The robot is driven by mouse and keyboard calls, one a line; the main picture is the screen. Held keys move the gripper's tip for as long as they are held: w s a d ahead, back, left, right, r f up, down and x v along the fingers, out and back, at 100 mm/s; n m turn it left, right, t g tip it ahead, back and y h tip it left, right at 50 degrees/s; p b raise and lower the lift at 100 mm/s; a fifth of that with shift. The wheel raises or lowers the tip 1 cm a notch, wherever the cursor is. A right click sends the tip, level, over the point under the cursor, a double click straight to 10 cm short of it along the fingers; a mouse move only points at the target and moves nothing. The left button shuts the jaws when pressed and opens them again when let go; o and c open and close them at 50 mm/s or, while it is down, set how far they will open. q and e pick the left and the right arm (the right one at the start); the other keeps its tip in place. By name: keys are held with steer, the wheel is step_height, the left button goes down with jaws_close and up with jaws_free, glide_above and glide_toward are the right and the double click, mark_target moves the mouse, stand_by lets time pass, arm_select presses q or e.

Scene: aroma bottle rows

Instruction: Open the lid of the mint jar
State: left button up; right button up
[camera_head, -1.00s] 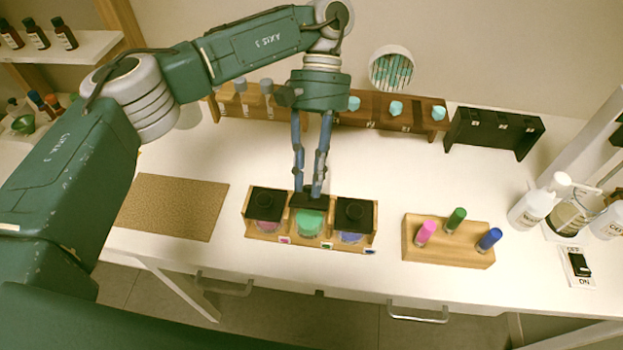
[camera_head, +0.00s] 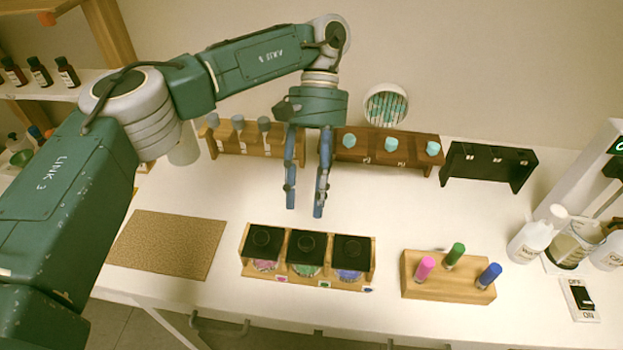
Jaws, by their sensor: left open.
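A wooden holder (camera_head: 325,283) on the white table has three jars side by side with square black lids. The middle jar (camera_head: 305,270) has green contents and appears to be the mint jar. Its black lid (camera_head: 306,247) lies flat over it, level with the lids on both sides. My left gripper (camera_head: 304,212) is open and empty. Its fingers point down just behind the middle lid in the picture, apart from it. My right gripper is out of view.
A pink-contents jar (camera_head: 264,265) and a blue-contents jar (camera_head: 349,274) flank the middle one. A wooden block with colored vials (camera_head: 447,287) stands right. A brown mat (camera_head: 166,244) lies left. Racks (camera_head: 388,159) line the back. White bottles (camera_head: 531,240) stand far right.

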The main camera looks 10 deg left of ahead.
arm_select(q)
steer(key=shift+v, duration=1.95)
steer(key=shift+s+f, duration=0.1)
